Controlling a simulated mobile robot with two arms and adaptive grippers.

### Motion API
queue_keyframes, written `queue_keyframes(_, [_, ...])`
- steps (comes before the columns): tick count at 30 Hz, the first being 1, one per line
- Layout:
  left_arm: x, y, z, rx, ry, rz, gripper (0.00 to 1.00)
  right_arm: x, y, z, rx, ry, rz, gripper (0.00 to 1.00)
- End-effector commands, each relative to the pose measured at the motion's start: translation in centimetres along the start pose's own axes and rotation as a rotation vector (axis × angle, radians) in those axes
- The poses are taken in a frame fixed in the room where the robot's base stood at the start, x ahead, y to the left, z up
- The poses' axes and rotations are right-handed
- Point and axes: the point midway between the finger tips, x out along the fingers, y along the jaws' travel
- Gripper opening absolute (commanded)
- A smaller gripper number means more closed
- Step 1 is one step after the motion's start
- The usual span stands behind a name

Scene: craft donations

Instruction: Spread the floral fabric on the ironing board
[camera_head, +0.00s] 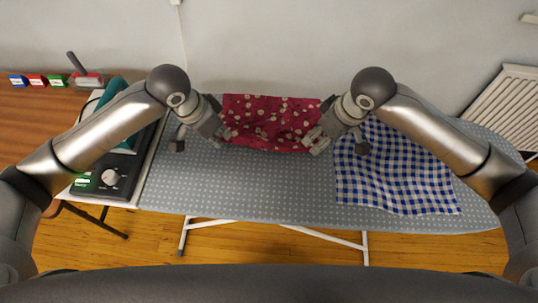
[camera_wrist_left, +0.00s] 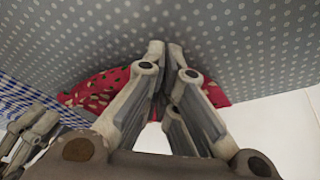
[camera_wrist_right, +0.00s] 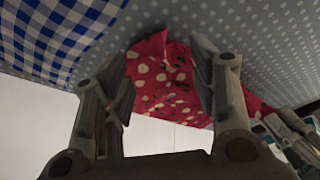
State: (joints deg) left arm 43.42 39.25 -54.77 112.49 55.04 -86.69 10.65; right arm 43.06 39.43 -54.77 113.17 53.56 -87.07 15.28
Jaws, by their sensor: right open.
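The floral fabric (camera_head: 262,122), red with pale flowers, lies creased on the far middle part of the grey dotted ironing board (camera_head: 250,185). It also shows in the left wrist view (camera_wrist_left: 95,93) and the right wrist view (camera_wrist_right: 165,82). My left gripper (camera_head: 219,137) is at the fabric's left end; its fingertips (camera_wrist_left: 165,45) are close together, with red cloth between the fingers, seemingly pinched. My right gripper (camera_head: 319,140) is at the fabric's right end. Its fingers (camera_wrist_right: 160,55) are apart with the fabric seen between them, not gripped.
A blue checked cloth (camera_head: 395,175) covers the board's right part beside the floral fabric. A black device with a dial (camera_head: 112,178) stands left of the board. Small coloured boxes (camera_head: 37,81) sit on the wooden table. A radiator (camera_head: 510,105) is far right. The board's front left is bare.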

Motion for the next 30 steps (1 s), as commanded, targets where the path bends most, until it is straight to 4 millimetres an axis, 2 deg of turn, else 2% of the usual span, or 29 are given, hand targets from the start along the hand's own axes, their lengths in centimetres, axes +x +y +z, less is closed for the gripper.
queue_keyframes(2, [0.0, 0.0, 0.0, 0.000, 0.000, 0.000, 0.00, 0.0, 0.0, 0.0, 0.000, 0.000, 0.000, 0.52])
queue_keyframes(5, [0.0, 0.0, 0.0, 0.000, 0.000, 0.000, 0.00, -0.1, 0.0, -0.1, -0.001, -0.002, -0.001, 0.40])
queue_keyframes(11, [0.0, 0.0, 0.0, 0.000, 0.000, 0.000, 0.00, -1.2, -0.4, -1.4, -0.006, -0.050, -0.016, 0.40])
queue_keyframes(18, [0.0, 0.0, 0.0, 0.000, 0.000, 0.000, 0.00, -4.1, -0.9, -3.1, -0.010, -0.177, -0.023, 0.40])
queue_keyframes(24, [0.0, 0.0, 0.0, 0.000, 0.000, 0.000, 0.00, -6.3, -0.9, -3.8, -0.004, -0.264, -0.008, 0.40])
queue_keyframes(30, [0.0, 0.0, 0.0, 0.000, 0.000, 0.000, 0.00, -7.0, -0.8, -3.8, 0.002, -0.300, 0.001, 0.40])
